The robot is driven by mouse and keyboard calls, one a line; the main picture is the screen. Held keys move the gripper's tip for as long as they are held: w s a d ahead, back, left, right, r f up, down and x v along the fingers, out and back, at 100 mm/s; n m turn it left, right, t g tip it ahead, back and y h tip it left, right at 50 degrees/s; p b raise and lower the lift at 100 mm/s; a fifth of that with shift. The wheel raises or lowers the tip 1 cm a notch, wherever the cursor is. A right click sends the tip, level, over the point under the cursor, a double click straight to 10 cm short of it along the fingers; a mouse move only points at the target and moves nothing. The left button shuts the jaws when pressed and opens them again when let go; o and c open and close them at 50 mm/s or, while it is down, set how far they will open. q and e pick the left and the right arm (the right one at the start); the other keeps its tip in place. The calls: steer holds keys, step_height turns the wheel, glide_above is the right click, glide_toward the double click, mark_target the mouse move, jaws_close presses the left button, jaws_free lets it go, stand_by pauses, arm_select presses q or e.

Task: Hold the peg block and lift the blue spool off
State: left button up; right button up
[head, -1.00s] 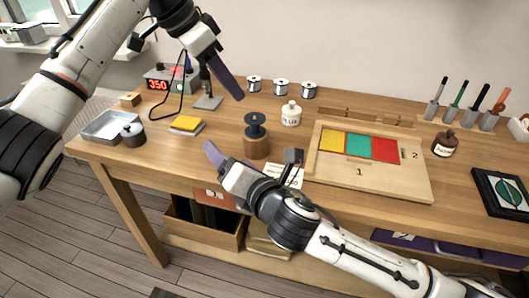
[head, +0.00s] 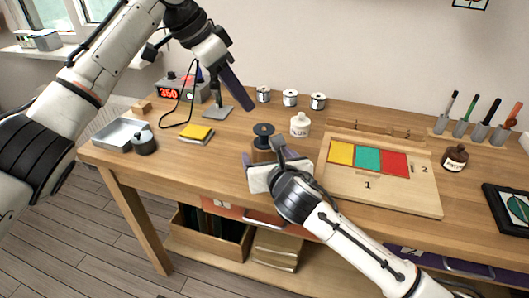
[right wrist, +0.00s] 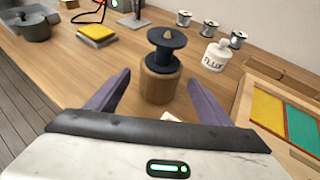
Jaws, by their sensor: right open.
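The blue spool (head: 264,130) is dark and flanged. It sits upright on top of the round wooden peg block (head: 262,154). In the right wrist view the spool (right wrist: 166,50) is plain to see, with a small wooden peg tip at its top and the block (right wrist: 160,84) below. My right gripper (right wrist: 157,96) is open, its two purple fingers pointing toward the block, one to each side and apart from it. The right hand hides the block's lower part in the head view. My left gripper (head: 236,92) is above and left of the spool; its fingers overlap, so its opening is unclear.
A white flux bottle (head: 300,125) stands close behind and right of the spool. A wooden board (head: 410,200) with coloured panels lies to the right. A yellow pad (head: 196,132), grey tray (head: 112,138) and dark pot (head: 145,144) are left. Bare tabletop lies left of the block.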

mark_target(264, 151)
steer(key=shift+x, duration=2.15)
steer(key=shift+a, duration=0.1)
